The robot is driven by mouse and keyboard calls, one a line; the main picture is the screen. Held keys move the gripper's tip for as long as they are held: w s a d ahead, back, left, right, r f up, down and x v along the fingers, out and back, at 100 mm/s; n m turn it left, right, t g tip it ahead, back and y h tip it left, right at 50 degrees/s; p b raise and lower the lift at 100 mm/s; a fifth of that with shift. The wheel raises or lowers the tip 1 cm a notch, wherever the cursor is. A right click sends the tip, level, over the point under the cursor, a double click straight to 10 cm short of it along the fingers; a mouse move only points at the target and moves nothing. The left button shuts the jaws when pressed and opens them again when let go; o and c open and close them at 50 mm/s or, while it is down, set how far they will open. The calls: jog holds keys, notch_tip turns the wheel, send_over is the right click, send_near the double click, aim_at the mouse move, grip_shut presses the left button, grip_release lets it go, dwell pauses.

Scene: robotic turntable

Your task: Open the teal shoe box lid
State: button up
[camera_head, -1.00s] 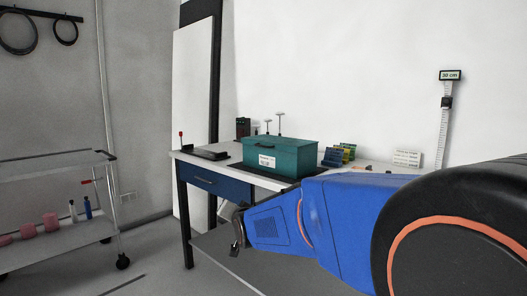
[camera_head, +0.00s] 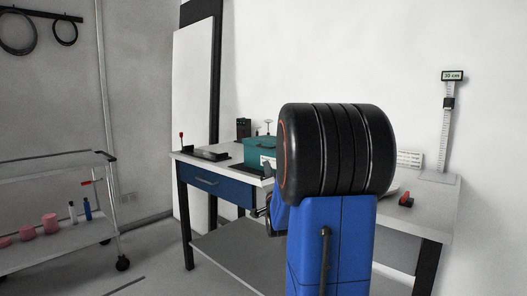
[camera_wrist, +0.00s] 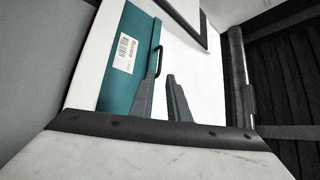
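The teal shoe box (camera_head: 259,149) stands on the workbench, its right part hidden behind my arm in the head view. The lid looks shut in the head view. My gripper (camera_wrist: 161,77) is open and empty, its two dark fingers apart. The left finger appears close to the handle; I cannot tell whether they touch. In the head view my arm mostly hides the gripper.
The white workbench (camera_head: 440,195) has a blue drawer (camera_head: 213,186) below its top. A dark flat item (camera_head: 212,153) lies left of the box. A height gauge (camera_head: 446,125) and a red-and-black item (camera_head: 406,199) stand at right. A cart (camera_head: 52,168) stands at far left.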

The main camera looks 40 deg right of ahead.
jog(key=x, duration=1.4)
jog(key=shift+w+d+f, duration=0.1)
jog(key=shift+w, duration=0.05)
grip_shut()
dwell(1.0)
